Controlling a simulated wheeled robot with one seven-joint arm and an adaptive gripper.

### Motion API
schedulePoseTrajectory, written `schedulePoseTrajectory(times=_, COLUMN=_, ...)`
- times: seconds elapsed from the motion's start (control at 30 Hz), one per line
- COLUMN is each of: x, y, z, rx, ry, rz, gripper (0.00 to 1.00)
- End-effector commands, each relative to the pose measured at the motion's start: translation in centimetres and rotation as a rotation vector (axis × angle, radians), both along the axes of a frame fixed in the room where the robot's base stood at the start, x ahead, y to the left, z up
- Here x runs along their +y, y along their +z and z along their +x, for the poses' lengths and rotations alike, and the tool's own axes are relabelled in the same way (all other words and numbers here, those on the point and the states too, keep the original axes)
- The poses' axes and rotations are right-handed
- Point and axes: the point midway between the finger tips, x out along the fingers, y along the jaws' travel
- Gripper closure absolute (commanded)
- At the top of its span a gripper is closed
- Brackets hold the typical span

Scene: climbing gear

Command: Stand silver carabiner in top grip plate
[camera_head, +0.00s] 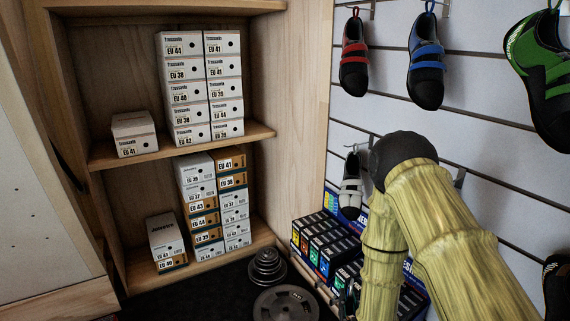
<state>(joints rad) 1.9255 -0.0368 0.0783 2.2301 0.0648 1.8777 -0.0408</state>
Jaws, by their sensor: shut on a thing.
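My yellow arm comes in from the lower right, bends at a dark round joint and runs down past the bottom edge. My gripper is not in view; it lies below the picture or behind the arm. I cannot make out the silver carabiner. Dark round plates stand on the floor at the bottom middle: a small stack (267,267) with a smaller piece on top, and a wider plate (286,304) in front, cut off by the bottom edge. I cannot tell which of them is the top grip plate.
Wooden shelves (127,159) with stacked shoe boxes (185,99) stand at the left. Small coloured boxes (322,251) fill a low display beside the plates. Climbing shoes (426,73) hang on the slatted wall at the right. Dark floor (215,294) left of the plates is clear.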

Motion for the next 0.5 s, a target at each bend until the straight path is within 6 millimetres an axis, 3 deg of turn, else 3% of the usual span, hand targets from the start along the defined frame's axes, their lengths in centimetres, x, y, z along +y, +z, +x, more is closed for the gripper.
schedulePoseTrajectory(times=0.03, x=0.0, y=1.8, z=-0.1, rx=0.000, ry=0.000, rz=0.000, gripper=1.00)
schedulePoseTrajectory(times=0.5, x=0.0, y=9.4, z=-1.3, rx=-0.001, ry=0.000, rz=0.000, gripper=1.00)
